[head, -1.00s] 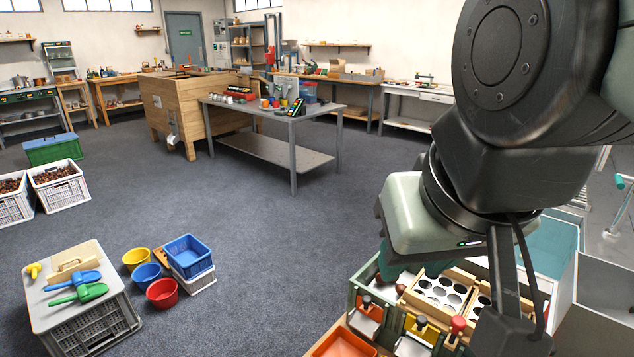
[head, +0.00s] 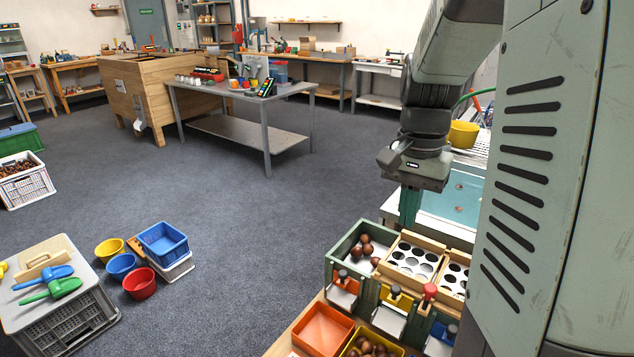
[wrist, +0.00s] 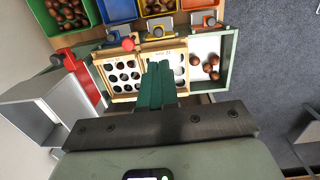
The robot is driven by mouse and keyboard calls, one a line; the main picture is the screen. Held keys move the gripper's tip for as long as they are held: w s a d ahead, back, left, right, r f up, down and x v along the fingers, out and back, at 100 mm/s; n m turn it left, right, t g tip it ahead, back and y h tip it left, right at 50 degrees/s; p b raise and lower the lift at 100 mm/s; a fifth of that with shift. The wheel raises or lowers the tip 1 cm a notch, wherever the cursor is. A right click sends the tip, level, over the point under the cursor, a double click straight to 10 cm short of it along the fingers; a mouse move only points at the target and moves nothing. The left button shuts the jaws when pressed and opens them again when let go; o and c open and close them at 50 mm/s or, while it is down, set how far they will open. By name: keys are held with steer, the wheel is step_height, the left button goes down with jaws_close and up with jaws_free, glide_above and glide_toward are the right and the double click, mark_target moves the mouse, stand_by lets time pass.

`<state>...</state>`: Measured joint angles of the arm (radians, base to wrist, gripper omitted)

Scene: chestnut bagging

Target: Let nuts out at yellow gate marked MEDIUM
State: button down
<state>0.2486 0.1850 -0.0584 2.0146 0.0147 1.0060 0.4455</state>
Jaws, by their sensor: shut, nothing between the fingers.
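The yellow gate (head: 395,298) is on the front of the green sorting box (head: 337,262), between an orange gate (head: 343,287) and a blue gate (head: 440,334). It also shows in the wrist view (wrist: 158,24), with a knob on it. I cannot read its marking. The gate looks closed. A yellow bin (head: 352,350) with some brown nuts stands below it. My gripper (head: 409,222) is shut and empty, pointing down behind the box. In the wrist view its green fingers (wrist: 158,70) overlap the sieve panels, apart from the yellow gate.
Nuts (wrist: 211,68) lie in the box's end compartment. Sieve panels (head: 414,257) sit beside it. A red-topped knob (head: 430,291) sticks up near the yellow gate. An orange bin (head: 322,330) looks empty. A grey metal tray (wrist: 40,105) is at the wrist view's left.

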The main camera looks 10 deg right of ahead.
steer(key=f, duration=0.1)
glide_toward(396, 286)
steer(key=f, duration=0.5)
steer(key=shift+s+a+f, duration=0.1)
steer(key=shift+s+f, duration=0.1)
steer(key=shift+s, duration=0.15)
steer(key=shift+f, duration=0.75)
steer(key=shift+f, duration=2.05)
step_height(396, 286, up, 15)
steer(key=w, duration=0.1)
steer(key=shift+w, duration=0.15)
